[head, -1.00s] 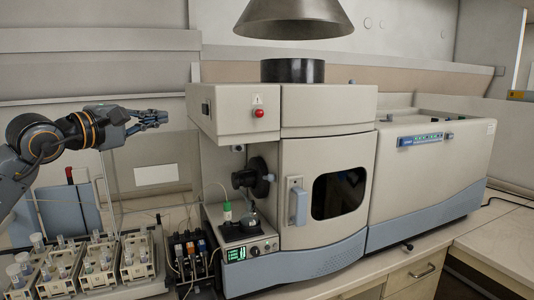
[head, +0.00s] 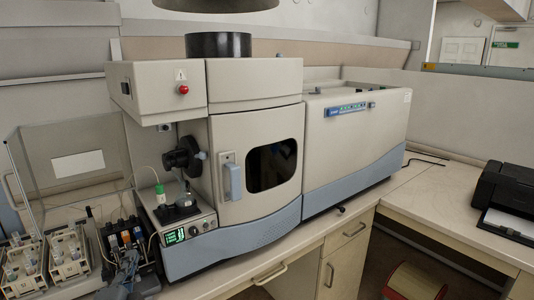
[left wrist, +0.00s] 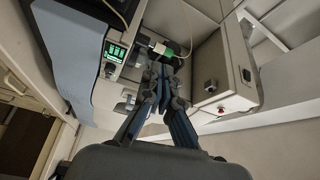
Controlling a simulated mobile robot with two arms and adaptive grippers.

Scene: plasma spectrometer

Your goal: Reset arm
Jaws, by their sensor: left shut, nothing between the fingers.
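My left gripper (head: 128,262) is low at the bottom edge of the head view, in front of the bottle rack and the spectrometer's lower left corner. In the left wrist view its two fingers (left wrist: 160,78) are together, with nothing between them. The plasma spectrometer (head: 255,92), a large beige and blue-grey machine, stands on the bench with its dark-windowed door shut. Its green display (left wrist: 115,52) shows beyond the fingers in the left wrist view. My right gripper is in neither view.
A green-capped vial (head: 159,195) stands on the machine's ledge. A black printer (head: 507,195) sits on the right bench.

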